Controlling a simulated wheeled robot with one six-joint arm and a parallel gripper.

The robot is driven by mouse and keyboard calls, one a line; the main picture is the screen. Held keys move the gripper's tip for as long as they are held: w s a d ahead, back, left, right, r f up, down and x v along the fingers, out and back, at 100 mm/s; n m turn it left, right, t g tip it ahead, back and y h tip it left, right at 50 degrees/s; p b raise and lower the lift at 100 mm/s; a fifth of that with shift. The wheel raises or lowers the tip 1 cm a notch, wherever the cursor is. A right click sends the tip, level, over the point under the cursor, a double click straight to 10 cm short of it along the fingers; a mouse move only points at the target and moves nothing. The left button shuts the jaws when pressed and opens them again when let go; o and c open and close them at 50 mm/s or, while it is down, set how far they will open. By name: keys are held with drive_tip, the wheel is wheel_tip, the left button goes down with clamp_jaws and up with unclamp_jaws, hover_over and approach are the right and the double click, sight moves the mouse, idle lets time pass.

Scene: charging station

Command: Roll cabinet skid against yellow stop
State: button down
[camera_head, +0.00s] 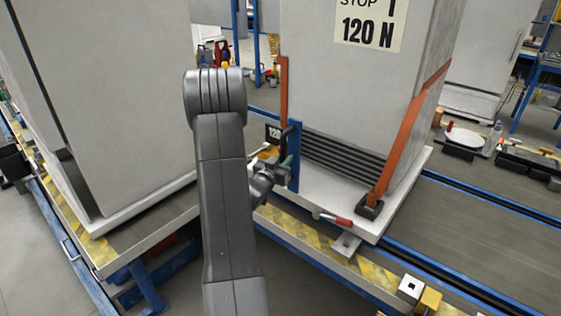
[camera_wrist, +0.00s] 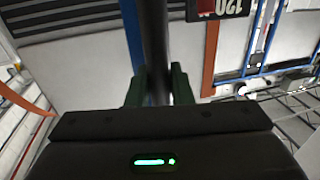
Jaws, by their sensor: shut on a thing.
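The grey cabinet (camera_head: 345,85) with a "STOP 1 120 N" label stands upright on a white skid (camera_head: 310,212) on the rails, held by orange straps (camera_head: 398,145). A blue upright (camera_head: 294,158) rises at the skid's near left corner. My gripper (camera_head: 281,168) is beside it, partly hidden by my arm in the head view. In the wrist view my gripper (camera_wrist: 158,82) has its green fingers on either side of a dark vertical bar (camera_wrist: 155,40) and is shut on it. A small yellow block (camera_head: 430,299), possibly the stop, sits at the platform's front edge, right of and apart from the skid.
Another grey cabinet (camera_head: 110,100) stands at left on its own platform. A red-handled tool (camera_head: 335,219) lies at the skid's front edge. Dark-and-blue rails (camera_head: 480,205) run right with clear track. Tools and a round plate (camera_head: 462,138) lie behind.

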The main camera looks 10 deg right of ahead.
drive_tip(key=s+d+b, duration=1.2)
drive_tip(key=s+d, duration=0.2)
drive_tip(key=s, duration=0.5)
drive_tip(key=shift+d, duration=0.3)
drive_tip(key=shift+s+f, duration=0.1)
drive_tip(key=c, duration=1.6)
unclamp_jaws()
drive_tip(key=shift+d, duration=0.15)
drive_tip(key=shift+o, duration=1.3)
drive_tip(key=shift+s+d, duration=0.2)
drive_tip(key=shift+s, duration=0.05)
drive_tip(key=shift+w+a, duration=0.1)
